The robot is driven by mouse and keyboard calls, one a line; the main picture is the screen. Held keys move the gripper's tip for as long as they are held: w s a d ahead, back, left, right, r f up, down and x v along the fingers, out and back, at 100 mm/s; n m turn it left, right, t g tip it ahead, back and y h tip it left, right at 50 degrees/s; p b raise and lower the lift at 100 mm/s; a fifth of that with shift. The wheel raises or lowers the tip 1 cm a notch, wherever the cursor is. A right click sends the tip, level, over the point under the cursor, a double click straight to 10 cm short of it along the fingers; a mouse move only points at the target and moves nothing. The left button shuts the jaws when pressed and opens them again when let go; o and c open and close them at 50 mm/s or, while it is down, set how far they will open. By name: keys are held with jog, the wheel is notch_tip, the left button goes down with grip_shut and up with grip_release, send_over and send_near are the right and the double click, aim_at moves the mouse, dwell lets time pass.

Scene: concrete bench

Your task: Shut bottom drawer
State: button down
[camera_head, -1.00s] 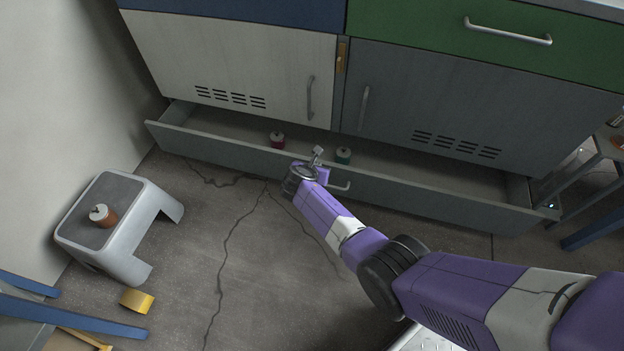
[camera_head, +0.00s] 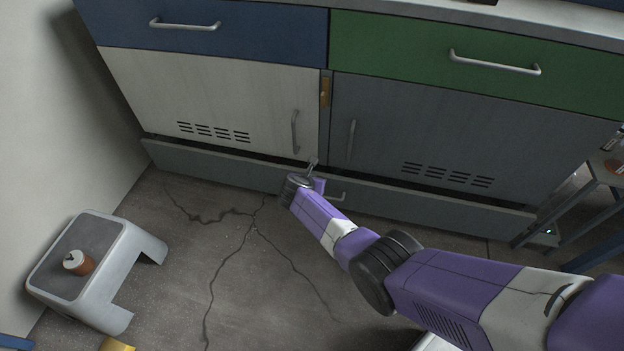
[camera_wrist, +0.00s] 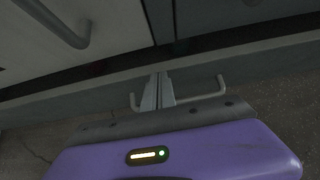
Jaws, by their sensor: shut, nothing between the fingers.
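The bottom drawer (camera_head: 440,207) is a long, low grey drawer under the cabinet doors. It stands out only slightly, with a narrow dark gap along its top edge; its inside is hidden. Its front also shows in the wrist view (camera_wrist: 60,105). Its handle (camera_head: 335,196) is just right of my gripper and shows in the wrist view (camera_wrist: 210,93). My gripper (camera_head: 313,165) is shut and empty, at the drawer's upper front edge near the middle. In the wrist view the closed fingers (camera_wrist: 158,88) overlap the drawer front; I cannot tell whether they touch it.
A grey stool (camera_head: 115,255) with a brown spool (camera_head: 78,262) on it stands at the left. A yellow object (camera_head: 117,344) lies at the bottom edge. A shelf frame (camera_head: 570,215) stands at the right. The cracked floor before the drawer's left half is clear.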

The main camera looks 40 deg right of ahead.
jog(key=s+a+f+p+v, duration=0.1)
jog(key=f+p+v, duration=0.1)
jog(key=p+v, duration=0.7)
jog(key=shift+v, duration=2.15)
jog(key=shift+w+a+f, duration=0.1)
jog(key=shift+a, duration=0.05)
